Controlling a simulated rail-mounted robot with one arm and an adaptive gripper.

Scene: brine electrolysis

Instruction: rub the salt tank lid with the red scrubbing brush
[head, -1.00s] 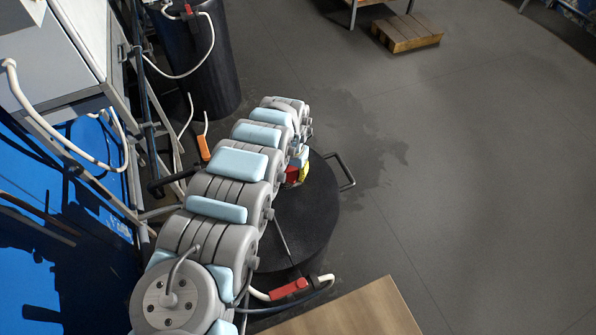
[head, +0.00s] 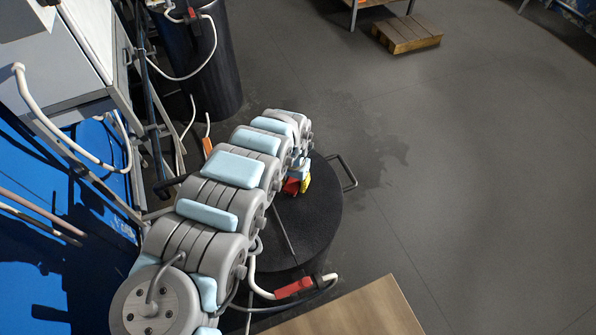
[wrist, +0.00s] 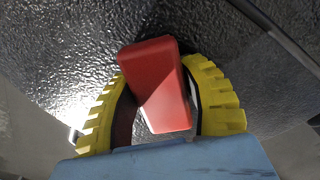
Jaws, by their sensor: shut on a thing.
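The salt tank lid (head: 315,225) is a round black disc with a side handle, below and right of my arm in the head view. In the wrist view the lid (wrist: 60,50) is a rough, glossy black surface behind the fingers. My gripper (head: 300,187) is over the lid's upper part. In the wrist view its yellow ridged fingers (wrist: 165,95) are shut around the red scrubbing brush (wrist: 158,85), of which a red block shows. The brush (head: 291,186) also shows as a small red patch in the head view. Its bristles are hidden, so contact with the lid is unclear.
A red-handled valve (head: 294,287) with a white hose is at the lid's lower edge, near a wooden tabletop (head: 350,310). A dark cylindrical tank (head: 205,70) stands at upper left. A wooden pallet (head: 407,35) lies far off. The floor to the right is clear.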

